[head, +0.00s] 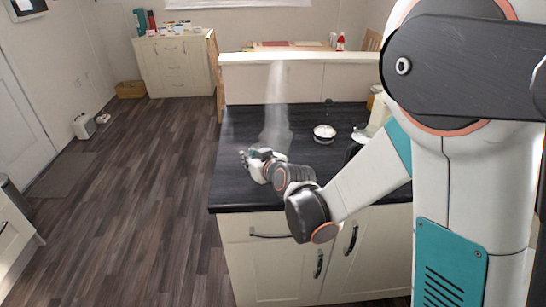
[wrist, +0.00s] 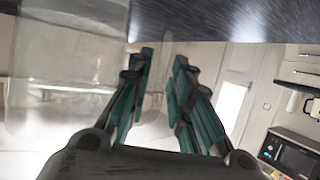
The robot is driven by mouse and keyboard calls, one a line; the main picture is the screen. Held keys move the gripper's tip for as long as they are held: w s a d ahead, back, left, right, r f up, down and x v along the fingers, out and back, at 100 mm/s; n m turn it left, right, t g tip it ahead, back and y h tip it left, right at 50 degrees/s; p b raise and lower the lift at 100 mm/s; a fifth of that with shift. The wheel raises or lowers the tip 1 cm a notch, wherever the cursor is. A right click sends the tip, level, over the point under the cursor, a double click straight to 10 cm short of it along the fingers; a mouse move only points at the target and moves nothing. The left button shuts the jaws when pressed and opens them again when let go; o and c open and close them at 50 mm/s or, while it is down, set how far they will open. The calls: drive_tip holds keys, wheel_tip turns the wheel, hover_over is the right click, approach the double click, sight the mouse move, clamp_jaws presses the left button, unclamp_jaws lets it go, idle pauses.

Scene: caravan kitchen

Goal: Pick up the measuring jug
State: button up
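A tall clear, see-through vessel, which looks like the measuring jug (head: 275,118), stands on the dark worktop (head: 235,180). Its outline is faint. My gripper (head: 247,156) is low over the worktop, at the near left of the jug's base. In the wrist view a large clear wall, likely the jug (wrist: 65,75), fills the left side, beside and partly behind the left finger. My two teal fingers (wrist: 164,58) are spread with a gap between them.
More items stand at the right, partly hidden by my arm. A raised ledge (head: 300,57) closes the worktop's back. The worktop's front left is clear.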

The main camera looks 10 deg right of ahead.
clamp_jaws()
drive_tip(key=shift+r, duration=0.15)
